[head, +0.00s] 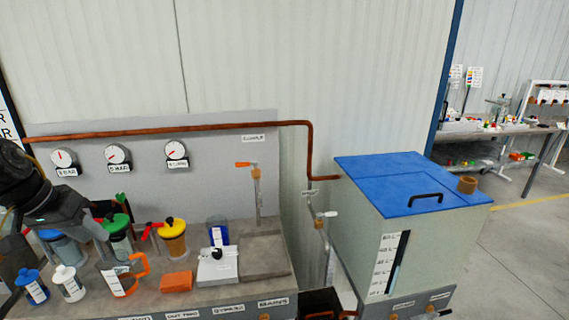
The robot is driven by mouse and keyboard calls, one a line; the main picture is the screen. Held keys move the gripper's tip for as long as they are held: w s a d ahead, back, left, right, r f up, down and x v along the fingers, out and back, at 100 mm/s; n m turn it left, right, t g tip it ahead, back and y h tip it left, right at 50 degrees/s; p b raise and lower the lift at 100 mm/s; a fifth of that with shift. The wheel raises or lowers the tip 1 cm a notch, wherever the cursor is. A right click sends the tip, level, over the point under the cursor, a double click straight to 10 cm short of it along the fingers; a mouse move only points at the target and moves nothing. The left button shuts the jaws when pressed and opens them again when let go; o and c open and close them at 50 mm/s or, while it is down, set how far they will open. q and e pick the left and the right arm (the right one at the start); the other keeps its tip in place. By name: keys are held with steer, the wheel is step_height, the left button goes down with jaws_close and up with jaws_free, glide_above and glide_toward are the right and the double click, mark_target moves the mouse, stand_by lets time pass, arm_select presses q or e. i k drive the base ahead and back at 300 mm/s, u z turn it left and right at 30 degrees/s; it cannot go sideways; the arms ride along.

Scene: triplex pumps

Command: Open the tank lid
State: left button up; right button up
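The tank (365,240) is a pale grey-green box at right, with a level scale on its front. Its blue lid (385,178) lies flat and closed on top. A black handle (426,198) is on the lid near its front edge. My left gripper (62,262) is at far left over the bench, well away from the tank. Its fingers look spread apart, with nothing seen held between them. My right gripper is not in view.
A bench (205,296) at left carries bottles, an orange-handled jug (133,275), an orange block (176,281) and coloured-top pumps. A copper pipe (225,127) runs along the wall to the tank. A brown roll (467,185) stands at the lid's right corner. Open floor lies right.

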mark_target(403, 194)
steer(key=i, duration=1.15)
steer(key=z, duration=2.55)
